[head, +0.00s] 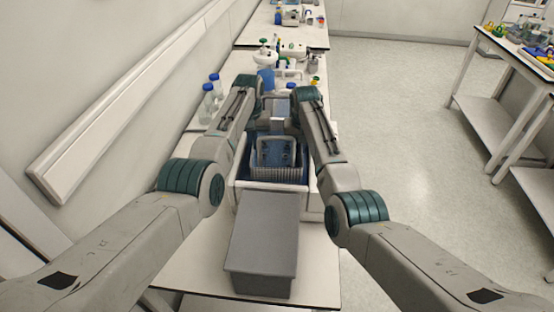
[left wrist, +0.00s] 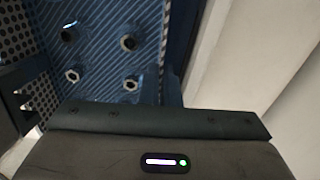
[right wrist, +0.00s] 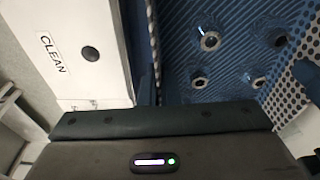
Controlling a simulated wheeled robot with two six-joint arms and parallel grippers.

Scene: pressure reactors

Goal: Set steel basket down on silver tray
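The steel basket (head: 278,173) sits within the blue-lit well of a white bath in the head view. Its perforated wall shows in the left wrist view (left wrist: 14,38) and the right wrist view (right wrist: 290,95). My left gripper (head: 262,122) and right gripper (head: 292,122) are at the basket's far side, partly hidden by my arms. Their fingertips do not show clearly, so I cannot tell whether they grip the basket. I cannot pick out the silver tray with certainty.
The white bath (head: 312,200) carries a CLEAN label (right wrist: 55,58) in the right wrist view. A grey box-shaped piece (head: 262,235) stands in front of it. Blue-capped bottles (head: 208,98) stand at left on the bench. Another table (head: 500,45) is at right, across open floor.

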